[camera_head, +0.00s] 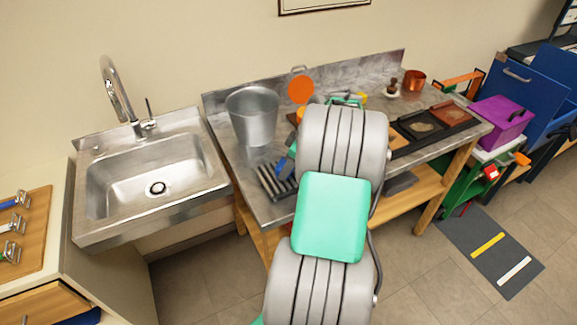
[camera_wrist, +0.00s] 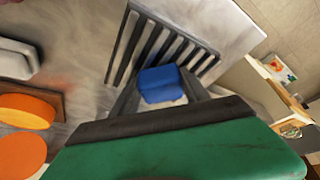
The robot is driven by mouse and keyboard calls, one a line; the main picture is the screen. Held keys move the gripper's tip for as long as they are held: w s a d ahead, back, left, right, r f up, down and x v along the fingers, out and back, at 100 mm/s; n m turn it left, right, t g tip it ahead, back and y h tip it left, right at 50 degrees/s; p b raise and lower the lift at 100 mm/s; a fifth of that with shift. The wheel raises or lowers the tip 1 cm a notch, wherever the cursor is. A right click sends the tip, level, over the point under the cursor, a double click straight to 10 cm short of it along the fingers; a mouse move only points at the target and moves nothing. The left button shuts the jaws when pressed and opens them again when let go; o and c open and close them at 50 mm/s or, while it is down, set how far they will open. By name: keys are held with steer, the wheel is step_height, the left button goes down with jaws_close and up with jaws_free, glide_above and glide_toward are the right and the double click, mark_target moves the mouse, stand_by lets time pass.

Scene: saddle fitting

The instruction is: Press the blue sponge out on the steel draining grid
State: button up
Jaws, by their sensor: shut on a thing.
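The blue sponge (camera_wrist: 160,84) is held between the two dark fingers of my gripper (camera_wrist: 158,90) in the wrist view. A small blue patch of it (camera_head: 283,166) shows beside my arm in the head view. The steel draining grid (camera_wrist: 143,42), with dark slots between pale bars, lies just beyond the sponge in the wrist view. In the head view the grid (camera_head: 270,182) sits at the bench's front left, partly hidden by my arm. The sponge overlaps the grid's edge in the picture; I cannot tell whether they touch. My arm hides most of my gripper in the head view.
A metal bucket (camera_head: 252,117) stands behind the grid. An orange disc (camera_head: 301,89) and dark trays (camera_head: 421,125) are also on the steel bench (camera_head: 222,130). A sink (camera_head: 150,180) is to the left. Orange round things (camera_wrist: 27,111) lie left of my gripper.

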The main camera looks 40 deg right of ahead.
steer(key=shift+f, duration=0.1)
stand_by(0.3)
steer(key=shift+r+p, duration=2.25)
steer(key=shift+r, duration=1.35)
steer(key=shift+d, duration=0.1)
